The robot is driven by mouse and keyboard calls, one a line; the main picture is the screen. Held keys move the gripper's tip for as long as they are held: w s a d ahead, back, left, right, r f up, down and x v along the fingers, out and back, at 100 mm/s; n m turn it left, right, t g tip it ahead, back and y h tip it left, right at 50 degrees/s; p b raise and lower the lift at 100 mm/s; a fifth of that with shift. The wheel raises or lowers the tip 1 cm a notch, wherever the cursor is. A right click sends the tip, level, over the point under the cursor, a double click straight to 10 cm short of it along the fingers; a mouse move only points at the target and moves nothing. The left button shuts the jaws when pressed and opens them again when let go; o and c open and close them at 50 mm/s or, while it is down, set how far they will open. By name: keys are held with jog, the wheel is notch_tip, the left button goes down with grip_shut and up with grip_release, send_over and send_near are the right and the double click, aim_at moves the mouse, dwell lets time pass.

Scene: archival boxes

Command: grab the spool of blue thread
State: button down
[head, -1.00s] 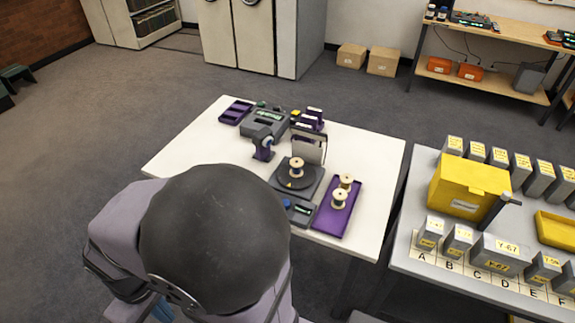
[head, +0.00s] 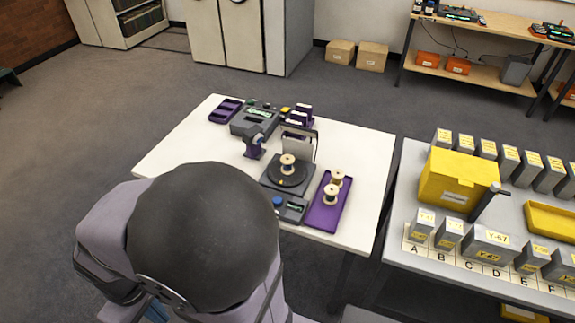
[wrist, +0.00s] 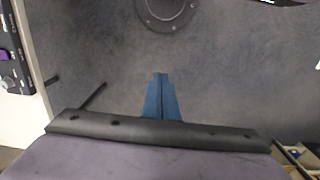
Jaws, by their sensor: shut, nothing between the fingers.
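My gripper (wrist: 160,78) shows in the wrist view as two blue fingers pressed together, with nothing between them and grey floor beyond. A pale spool (head: 288,163) stands on a dark turntable (head: 302,187) on the white table. Two more pale spools, a rear one (head: 337,177) and a front one (head: 331,194), stand in a purple tray (head: 322,219) to its right. No blue thread is clear on any of them at this size. No spool is recognisable in the wrist view.
The white table (head: 185,150) also holds a grey device (head: 252,118), an empty-looking purple tray (head: 225,111) and a small console with a blue knob (head: 277,201). At right, another table carries a yellow box (head: 458,185) and several grey labelled boxes. Floor lies between my gripper and the table.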

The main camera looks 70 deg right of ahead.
jog(key=c, duration=1.3)
grip_release()
